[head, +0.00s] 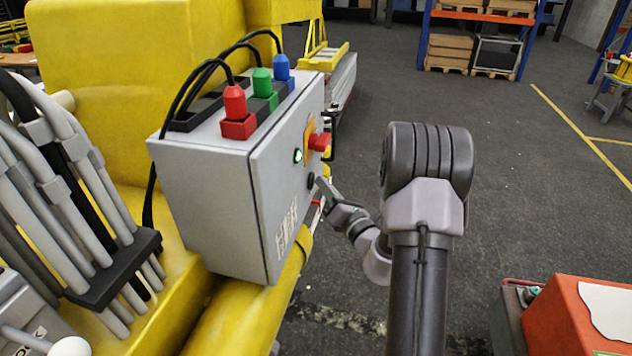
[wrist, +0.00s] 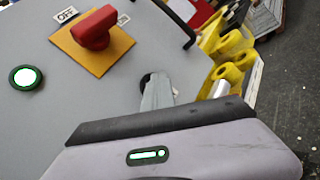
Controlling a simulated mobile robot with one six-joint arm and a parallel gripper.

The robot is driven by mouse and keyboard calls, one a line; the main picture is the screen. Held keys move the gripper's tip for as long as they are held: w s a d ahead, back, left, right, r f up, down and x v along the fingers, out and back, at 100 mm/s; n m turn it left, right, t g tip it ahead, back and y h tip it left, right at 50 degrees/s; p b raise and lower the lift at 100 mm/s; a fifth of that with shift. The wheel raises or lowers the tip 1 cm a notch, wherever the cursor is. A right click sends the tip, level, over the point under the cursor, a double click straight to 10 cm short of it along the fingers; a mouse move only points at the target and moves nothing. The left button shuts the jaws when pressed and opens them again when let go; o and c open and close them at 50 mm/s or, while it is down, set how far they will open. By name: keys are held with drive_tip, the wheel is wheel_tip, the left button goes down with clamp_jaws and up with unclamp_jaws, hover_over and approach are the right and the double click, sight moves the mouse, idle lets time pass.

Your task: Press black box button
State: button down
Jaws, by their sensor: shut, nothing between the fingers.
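A grey control box (head: 205,195) stands on the yellow machine. Its front face carries a black button (head: 311,181), below a red rotary switch (head: 319,142) on a yellow plate. My gripper (head: 322,185) is shut and empty, with its fingertips right at the black button. In the wrist view the shut fingers (wrist: 157,92) point at the face, and a dark edge of the button (wrist: 146,78) shows beside them. The fingers hide most of the button there. I cannot tell whether they touch it or whether it is pushed in.
A green-lit button (head: 298,155) sits on the same face, left of the red switch in the wrist view (wrist: 94,28). Red (head: 236,112), green (head: 263,90) and blue (head: 281,75) plugs with black cables stand on top. An orange box (head: 565,320) is at lower right. The floor between is clear.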

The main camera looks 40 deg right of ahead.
drive_tip(key=shift+s+d, duration=0.55)
drive_tip(key=shift+s, duration=0.15)
drive_tip(key=s+d+b, duration=0.1)
drive_tip(key=s+d, duration=0.2)
drive_tip(key=shift+s+d, duration=0.15)
drive_tip(key=shift+s, duration=0.25)
idle(0.6)
